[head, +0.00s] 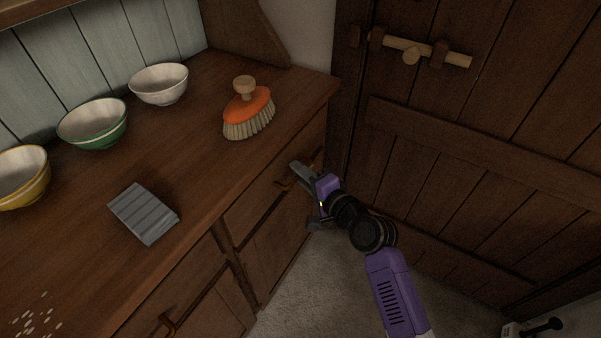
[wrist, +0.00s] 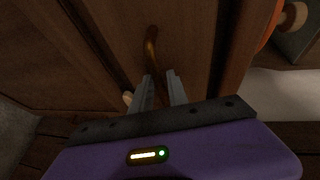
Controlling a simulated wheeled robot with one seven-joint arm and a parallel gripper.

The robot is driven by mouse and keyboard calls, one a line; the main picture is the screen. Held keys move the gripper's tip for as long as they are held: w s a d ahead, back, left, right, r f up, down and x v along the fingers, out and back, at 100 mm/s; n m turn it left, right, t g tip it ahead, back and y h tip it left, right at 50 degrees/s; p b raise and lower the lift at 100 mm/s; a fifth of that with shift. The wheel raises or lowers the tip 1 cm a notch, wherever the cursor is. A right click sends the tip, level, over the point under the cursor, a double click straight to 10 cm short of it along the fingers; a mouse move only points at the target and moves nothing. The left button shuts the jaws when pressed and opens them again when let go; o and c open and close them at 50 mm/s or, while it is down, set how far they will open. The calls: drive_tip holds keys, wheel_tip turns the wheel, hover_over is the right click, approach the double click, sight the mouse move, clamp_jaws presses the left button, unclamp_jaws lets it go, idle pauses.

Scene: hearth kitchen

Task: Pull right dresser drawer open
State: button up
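The right dresser drawer (head: 262,200) is at the right end of the wooden dresser, and its front looks flush with the dresser face. Its dark bronze bar handle (head: 283,184) is partly hidden behind my fingers in the head view. My gripper (head: 301,173) is at this handle. In the wrist view, the handle (wrist: 151,45) runs down the picture and in between the two grey fingertips (wrist: 160,78). The fingers are close together, with a gap about as wide as the bar, and look shut on it. The exact contact is hard to see in the dark.
An orange scrubbing brush (head: 249,112), grey folded cloth (head: 144,213) and white (head: 158,84), green (head: 93,124) and yellow (head: 24,178) bowls stand on the dresser top. A wooden door (head: 450,150) is close on the right. Carpet (head: 310,285) lies below.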

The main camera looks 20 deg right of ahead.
clamp_jaws()
idle(1.4)
